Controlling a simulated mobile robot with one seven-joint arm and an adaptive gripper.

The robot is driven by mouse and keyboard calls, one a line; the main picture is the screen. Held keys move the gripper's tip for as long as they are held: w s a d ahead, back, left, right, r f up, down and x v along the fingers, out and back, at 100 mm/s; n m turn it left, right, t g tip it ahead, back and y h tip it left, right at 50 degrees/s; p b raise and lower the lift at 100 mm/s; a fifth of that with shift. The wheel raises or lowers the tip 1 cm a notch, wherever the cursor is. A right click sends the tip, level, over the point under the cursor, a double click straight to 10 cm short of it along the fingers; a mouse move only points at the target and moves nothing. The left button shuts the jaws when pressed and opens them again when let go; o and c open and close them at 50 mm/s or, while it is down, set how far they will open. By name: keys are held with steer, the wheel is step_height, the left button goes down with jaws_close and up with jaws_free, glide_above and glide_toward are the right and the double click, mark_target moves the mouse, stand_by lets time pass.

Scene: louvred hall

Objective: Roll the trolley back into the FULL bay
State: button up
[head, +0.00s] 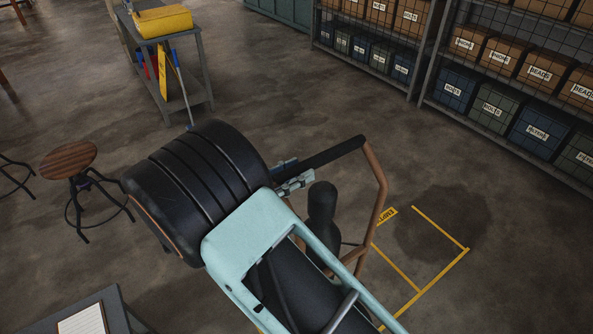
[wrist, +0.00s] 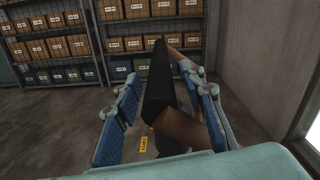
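The trolley's handle (head: 325,156), a black grip bar on a brown tube frame (head: 377,190), stands at the right of my arm in the head view. In the wrist view the black bar (wrist: 158,85) runs between the two blue finger pads of my gripper (wrist: 165,115). A gap shows between the left pad and the bar, so my gripper is open around it. In the head view my gripper (head: 293,178) is at the bar's left end. My arm hides much of the trolley. Yellow floor lines (head: 440,283) mark a bay with an EMPTY label (head: 386,216). No FULL label is visible.
Shelves (head: 425,60) with brown and blue boxes stand along the back. A grey table (head: 165,60) with a yellow item is at the upper left. A wooden stool (head: 68,160) and a desk corner (head: 95,310) are at left. Floor between bay and shelves is clear.

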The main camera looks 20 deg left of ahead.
steer(key=shift+w+d, duration=0.1)
steer(key=shift+w, duration=0.05)
steer(key=v, duration=1.2)
steer(key=shift+d+r, duration=0.1)
